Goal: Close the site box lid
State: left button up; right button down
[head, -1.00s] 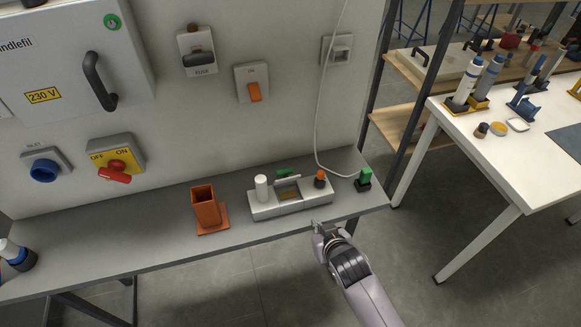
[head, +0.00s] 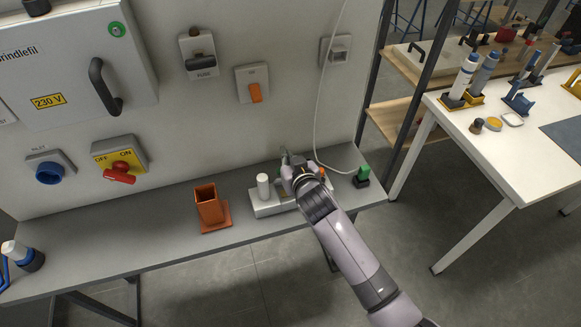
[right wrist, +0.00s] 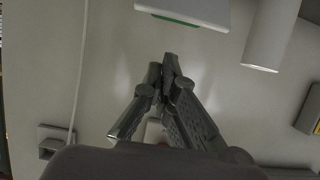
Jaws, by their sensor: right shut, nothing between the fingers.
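A small pale grey box (head: 266,209) with a white cylinder (head: 263,186) on its left end sits on the grey shelf; it looks like the site box. My right gripper (head: 287,156) is shut and empty. It is above and behind the box's middle, and its arm covers most of the box's right part. The lid is hidden in the head view. In the right wrist view, a pale panel with a green edge (right wrist: 190,10), perhaps the lid, is beyond the shut fingertips (right wrist: 168,60), apart from them. The white cylinder (right wrist: 272,35) is to its right. My left gripper is not in view.
An orange holder (head: 210,207) stands left of the box. A green plug (head: 363,174) on a white cable is to its right. The wall behind carries switches, a socket (head: 337,50) and a 230 V cabinet (head: 65,65). A white table (head: 490,150) is at right.

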jog(key=shift+w+a+f, duration=0.1)
jog(key=shift+w+f, duration=0.15)
jog(key=shift+f, duration=0.05)
jog(key=shift+s+d+f+p, duration=0.2)
jog(key=shift+s+f+p, duration=0.15)
jog(key=shift+s, duration=0.2)
jog(key=shift+s+d+f+p, duration=0.15)
jog(key=shift+s+f+p, duration=0.2)
jog(key=shift+s, duration=0.15)
jog(key=shift+s+d+f, duration=0.15)
jog(key=shift+s+f, duration=0.05)
jog(key=shift+s, duration=0.3)
jog(key=shift+f, duration=0.1)
